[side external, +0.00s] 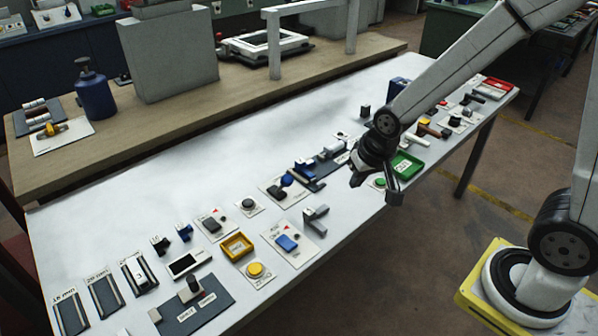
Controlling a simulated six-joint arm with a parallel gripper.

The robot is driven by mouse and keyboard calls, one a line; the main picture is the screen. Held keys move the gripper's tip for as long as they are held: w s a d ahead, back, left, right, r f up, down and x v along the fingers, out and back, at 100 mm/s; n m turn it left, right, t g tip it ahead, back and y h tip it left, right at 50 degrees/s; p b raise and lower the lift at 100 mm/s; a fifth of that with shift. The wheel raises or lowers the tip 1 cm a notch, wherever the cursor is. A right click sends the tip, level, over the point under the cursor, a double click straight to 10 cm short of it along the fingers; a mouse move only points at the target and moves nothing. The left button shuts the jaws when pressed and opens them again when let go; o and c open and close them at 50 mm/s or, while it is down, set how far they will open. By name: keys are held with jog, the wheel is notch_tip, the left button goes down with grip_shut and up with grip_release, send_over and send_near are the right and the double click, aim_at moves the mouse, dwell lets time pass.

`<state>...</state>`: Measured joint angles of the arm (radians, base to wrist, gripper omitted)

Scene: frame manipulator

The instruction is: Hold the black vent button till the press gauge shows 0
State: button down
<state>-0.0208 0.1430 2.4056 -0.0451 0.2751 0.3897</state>
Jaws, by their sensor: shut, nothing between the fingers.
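A round black button (248,204) sits on a small white plate near the middle of the white table. It looks like the vent button, but its label is too small to read. A dark display in a white frame (184,263) lies left of it; I cannot tell whether this is the press gauge, and no reading is legible. My gripper (393,197) is shut and empty. It hangs over the table's front side near the green button, well to the right of the black button and apart from it.
A green tray (407,164) and a green button (380,182) are close to my gripper. A yellow tray (237,246), a yellow button (255,270) and a blue switch (287,242) stand left. The table's back middle strip is clear. A wooden bench (150,130) runs behind.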

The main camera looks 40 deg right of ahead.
jog(key=w+a+f+m+t, duration=0.1)
jog(key=w+a+m, duration=0.1)
jog(key=w+m, duration=0.45)
jog(key=w+a+f+m+t, duration=0.1)
jog(key=w+f+m+t, duration=0.15)
jog(key=w, duration=0.65)
jog(key=m+t+y, duration=0.2)
jog(key=m, duration=1)
send_over(251, 203)
jog(key=shift+w+a+f, duration=0.1)
jog(key=shift+f, duration=2.75)
jog(key=shift+f, duration=4.4)
